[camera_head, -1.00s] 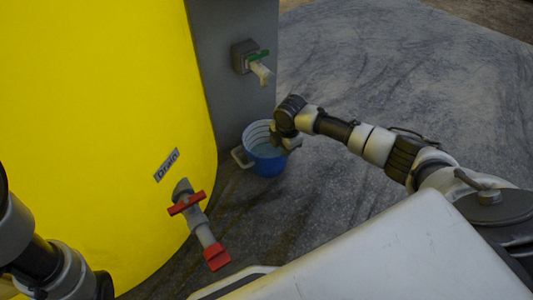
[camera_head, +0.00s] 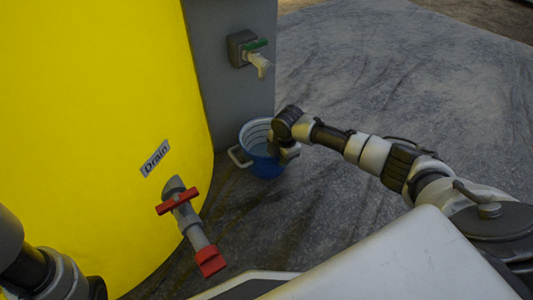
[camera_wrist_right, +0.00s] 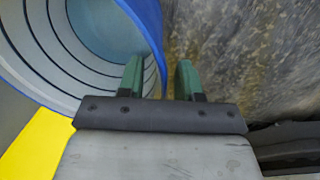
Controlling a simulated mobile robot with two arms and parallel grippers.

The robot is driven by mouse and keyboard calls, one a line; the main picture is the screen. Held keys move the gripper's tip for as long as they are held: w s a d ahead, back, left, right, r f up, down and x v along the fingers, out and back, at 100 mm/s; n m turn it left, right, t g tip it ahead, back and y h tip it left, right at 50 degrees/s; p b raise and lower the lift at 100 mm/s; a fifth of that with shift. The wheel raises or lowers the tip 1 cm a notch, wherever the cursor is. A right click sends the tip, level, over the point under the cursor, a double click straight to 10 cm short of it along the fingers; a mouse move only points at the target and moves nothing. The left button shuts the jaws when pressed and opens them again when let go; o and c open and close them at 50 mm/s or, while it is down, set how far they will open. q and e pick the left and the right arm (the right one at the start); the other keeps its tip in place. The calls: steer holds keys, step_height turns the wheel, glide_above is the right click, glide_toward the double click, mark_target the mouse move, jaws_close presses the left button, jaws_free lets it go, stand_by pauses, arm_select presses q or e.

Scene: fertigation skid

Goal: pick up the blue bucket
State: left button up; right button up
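The blue bucket (camera_head: 264,166) stands upright on the dark floor below a tap, with a pale handle on its left side and what looks like water inside. My right gripper (camera_head: 282,152) is at the bucket's right rim and hides part of it. In the right wrist view my right gripper (camera_wrist_right: 159,80) has its two green fingers apart, and the bucket's wall (camera_wrist_right: 151,30) passes between them. One finger is inside the bucket and one outside, with a gap beside the wall. My left arm shows at the lower left of the head view, but its gripper is not visible.
The yellow tank (camera_head: 90,120) fills the left, with a red-handled drain valve (camera_head: 180,202) sticking out near the bucket. A grey panel (camera_head: 235,95) with a green-handled tap (camera_head: 250,52) stands behind the bucket. The floor (camera_head: 400,80) to the right is clear.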

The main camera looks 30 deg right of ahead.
jaws_close()
stand_by(1.2)
